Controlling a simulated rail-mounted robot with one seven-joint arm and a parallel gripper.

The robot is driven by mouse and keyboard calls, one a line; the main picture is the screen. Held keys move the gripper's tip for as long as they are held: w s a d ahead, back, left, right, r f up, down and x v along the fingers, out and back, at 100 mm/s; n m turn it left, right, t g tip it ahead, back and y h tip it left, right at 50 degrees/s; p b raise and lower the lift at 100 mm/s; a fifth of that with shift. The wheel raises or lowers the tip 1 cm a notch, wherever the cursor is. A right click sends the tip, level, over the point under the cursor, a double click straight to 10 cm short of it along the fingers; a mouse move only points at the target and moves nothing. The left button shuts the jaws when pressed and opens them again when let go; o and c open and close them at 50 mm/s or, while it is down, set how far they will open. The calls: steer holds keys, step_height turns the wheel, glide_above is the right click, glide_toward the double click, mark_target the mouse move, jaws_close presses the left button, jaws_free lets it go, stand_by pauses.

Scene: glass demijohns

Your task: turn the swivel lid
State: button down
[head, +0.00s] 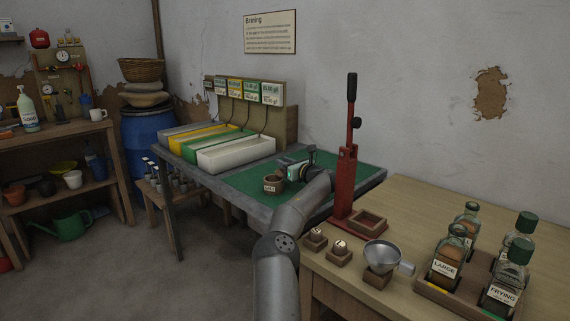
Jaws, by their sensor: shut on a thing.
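A small round brown pot (272,186) with a pale label stands on the green mat (238,180) of the grey-edged bench, in the middle of the head view. My arm reaches in from the bottom, and my gripper (286,174) is at the pot's right side, low over the mat. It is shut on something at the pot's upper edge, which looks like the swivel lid. The lid is small and mostly hidden by my gripper, so its exact angle cannot be told.
A red lever press (347,165) stands close to the right of my arm. Several coloured troughs (236,152) line the bench's back left. On the wooden table are a metal funnel (382,257), small wooden blocks (339,252) and a bottle crate (444,292). Mat is clear left of the pot.

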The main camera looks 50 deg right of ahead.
stand_by(0.3)
steer(key=c, duration=1.2)
jaws_free()
steer(key=shift+c, duration=0.2)
